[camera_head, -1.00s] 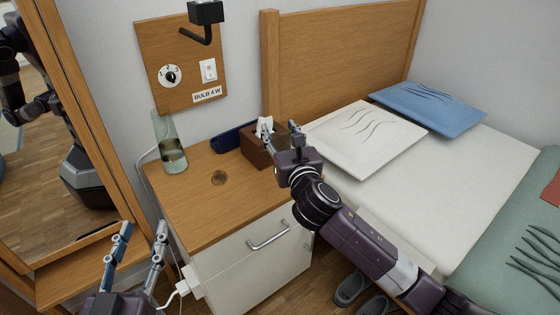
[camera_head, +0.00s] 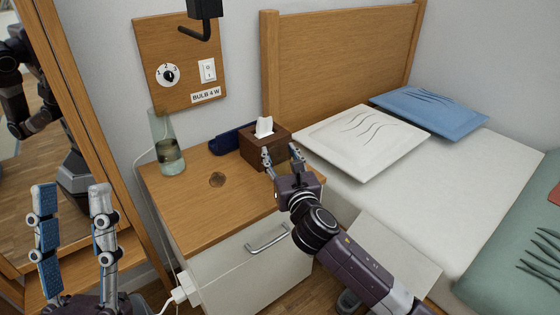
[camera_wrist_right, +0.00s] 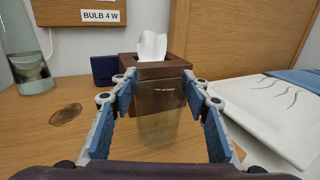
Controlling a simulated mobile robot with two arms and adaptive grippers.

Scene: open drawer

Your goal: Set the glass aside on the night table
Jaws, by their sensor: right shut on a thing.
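A clear, slightly tinted glass (camera_wrist_right: 158,118) stands upright between the fingers of my right gripper in the right wrist view. My right gripper (camera_head: 282,153) is shut on it, over the right side of the wooden night table (camera_head: 190,212). The glass is hard to make out in the head view. Whether its base touches the tabletop cannot be told. My left gripper (camera_head: 72,187) is open and empty at the lower left, in front of the mirror and away from the table.
A brown tissue box (camera_head: 258,150) stands just behind the glass. A blue case (camera_head: 227,138) lies by the wall, and a carafe with liquid (camera_head: 171,162) stands at the back left. A dark round mark (camera_head: 217,180) lies mid-table. The front-left tabletop is clear. A bed (camera_head: 460,185) is at right.

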